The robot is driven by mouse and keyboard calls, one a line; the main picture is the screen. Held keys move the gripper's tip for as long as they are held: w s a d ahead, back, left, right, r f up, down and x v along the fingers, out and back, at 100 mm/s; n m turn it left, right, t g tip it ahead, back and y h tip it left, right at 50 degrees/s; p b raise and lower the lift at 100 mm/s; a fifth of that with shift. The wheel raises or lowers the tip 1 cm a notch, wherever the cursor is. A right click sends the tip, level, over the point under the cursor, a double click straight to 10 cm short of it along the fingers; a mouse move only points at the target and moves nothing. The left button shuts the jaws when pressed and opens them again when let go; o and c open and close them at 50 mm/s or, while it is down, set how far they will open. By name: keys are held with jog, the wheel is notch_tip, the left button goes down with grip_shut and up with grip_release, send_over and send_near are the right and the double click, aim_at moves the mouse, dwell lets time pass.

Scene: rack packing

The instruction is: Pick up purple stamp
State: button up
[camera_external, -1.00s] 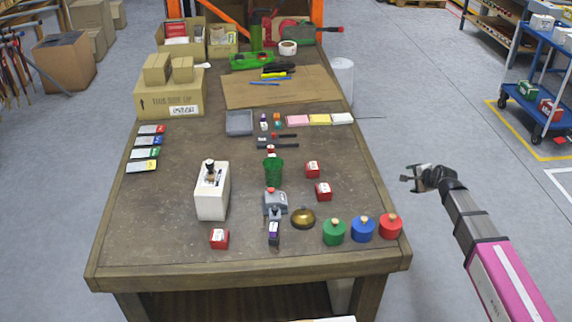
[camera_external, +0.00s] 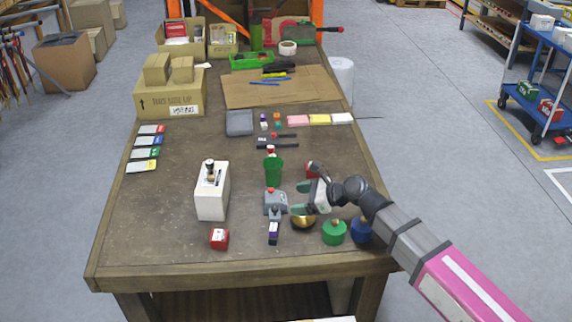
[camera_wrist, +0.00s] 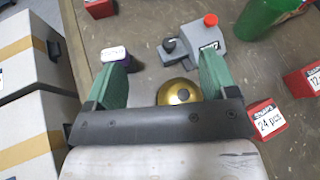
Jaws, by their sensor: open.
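The purple stamp (camera_external: 273,231) stands near the front edge of the table, just in front of a grey device with a red button. It looks dark with a purple and white label. In the wrist view, the purple stamp (camera_wrist: 115,54) shows past the tip of the left finger, which partly covers it. My gripper (camera_external: 303,198) is open and empty above the brass bell, to the right of the stamp. The wrist view shows its green fingers (camera_wrist: 160,62) wide apart, with the brass bell (camera_wrist: 180,92) below and between them.
The grey device (camera_external: 275,201) and green cup (camera_external: 273,172) stand behind the stamp. A red box (camera_external: 219,238) is to its left, and green (camera_external: 334,232) and blue (camera_external: 361,230) containers to its right. A white box (camera_external: 212,192) stands further left. The table's front edge is close.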

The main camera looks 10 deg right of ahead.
jog(key=g, duration=0.2)
send_over(278, 230)
jog(key=s+d, duration=0.1)
jog(key=d, duration=0.2)
jog(key=shift+y, duration=0.4)
jog(key=f, duration=0.6)
jog(key=shift+s+a+f, duration=0.15)
jog(key=shift+s, duration=0.1)
jog(key=shift+x, duration=2.5)
jog(key=c, duration=1)
